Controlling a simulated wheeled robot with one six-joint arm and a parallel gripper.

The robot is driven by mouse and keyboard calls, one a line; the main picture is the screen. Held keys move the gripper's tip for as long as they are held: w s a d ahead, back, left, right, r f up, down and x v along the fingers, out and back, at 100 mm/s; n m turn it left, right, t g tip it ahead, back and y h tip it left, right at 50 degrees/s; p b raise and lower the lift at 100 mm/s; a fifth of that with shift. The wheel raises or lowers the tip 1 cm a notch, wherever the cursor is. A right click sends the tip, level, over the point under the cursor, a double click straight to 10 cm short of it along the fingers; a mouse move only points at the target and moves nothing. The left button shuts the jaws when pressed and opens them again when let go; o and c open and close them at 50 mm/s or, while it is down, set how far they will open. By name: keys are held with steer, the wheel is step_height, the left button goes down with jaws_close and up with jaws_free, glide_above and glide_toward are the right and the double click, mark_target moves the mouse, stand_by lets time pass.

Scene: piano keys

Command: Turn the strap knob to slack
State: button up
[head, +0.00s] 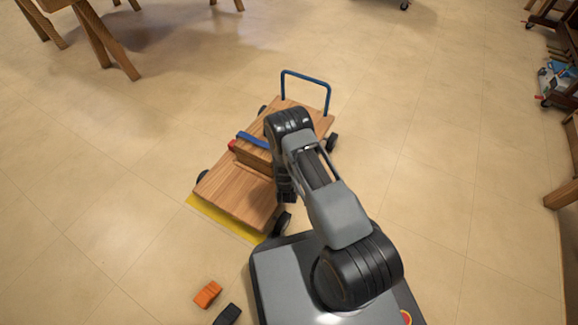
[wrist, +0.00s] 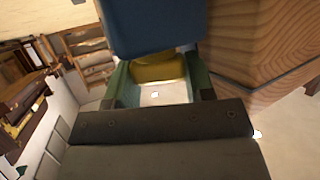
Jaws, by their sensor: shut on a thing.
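A wooden-decked cart (head: 235,200) carries a wooden box (head: 252,153) with a blue strap (head: 252,139) across its top. A small red part (head: 232,145) sits at the strap's left end. In the wrist view the box's wood grain (wrist: 265,40) fills the upper right, and a blue part (wrist: 150,25) is close in front. My gripper (wrist: 158,78) has its green fingers on either side of a yellow piece, which I take to be the strap knob (wrist: 160,70). It is shut on it, beside the box. In the head view my arm hides the knob and fingertips.
The cart has a blue push handle (head: 305,77) at its far end and black wheels. A yellow strip (head: 225,219) lies along its near end. Open floor surrounds the cart.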

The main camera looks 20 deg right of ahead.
steer(key=o, duration=0.9)
steer(key=shift+n+y, duration=0.3)
steer(key=shift+y, duration=0.1)
